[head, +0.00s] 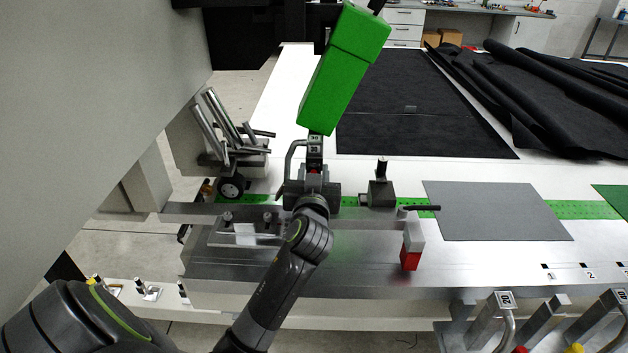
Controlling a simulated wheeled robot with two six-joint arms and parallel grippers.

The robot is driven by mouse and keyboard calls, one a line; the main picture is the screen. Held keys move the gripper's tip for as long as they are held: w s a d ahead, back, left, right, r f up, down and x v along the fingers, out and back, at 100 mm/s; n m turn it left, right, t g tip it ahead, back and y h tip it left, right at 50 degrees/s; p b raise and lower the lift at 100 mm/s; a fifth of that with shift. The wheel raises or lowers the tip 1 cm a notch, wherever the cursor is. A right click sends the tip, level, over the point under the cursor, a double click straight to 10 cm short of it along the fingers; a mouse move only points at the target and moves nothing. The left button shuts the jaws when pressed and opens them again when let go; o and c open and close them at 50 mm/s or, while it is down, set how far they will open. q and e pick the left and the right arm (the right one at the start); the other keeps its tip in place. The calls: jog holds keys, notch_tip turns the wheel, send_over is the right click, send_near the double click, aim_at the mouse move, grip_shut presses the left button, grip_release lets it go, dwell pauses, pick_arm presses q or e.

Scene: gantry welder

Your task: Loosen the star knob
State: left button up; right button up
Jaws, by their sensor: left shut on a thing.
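A metal welding tool (315,146) with a curved silver tube and a number label is at the lower end of the tilted green block (342,80). My left gripper (313,180) reaches up from below to the lower part of this tool. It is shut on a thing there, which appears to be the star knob. The gripper body and wrist hide most of the grip, and only a small dark and red bit shows above the jaws. The star knob's outline cannot be made out. My right gripper is not in view.
A grey machine wall (90,110) fills the left. A metal rail (370,225) with a red-tipped bracket (411,250) runs behind my wrist. A small dark clamp block (380,193) stands to the right. Numbered tools (505,318) hang at the front right edge. A grey sheet (495,212) lies flat.

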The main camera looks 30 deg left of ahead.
pick_arm(q)
jog(key=shift+n+b, duration=0.5)
jog(key=shift+n, duration=0.9)
jog(key=shift+r, duration=0.1)
jog(key=o, duration=1)
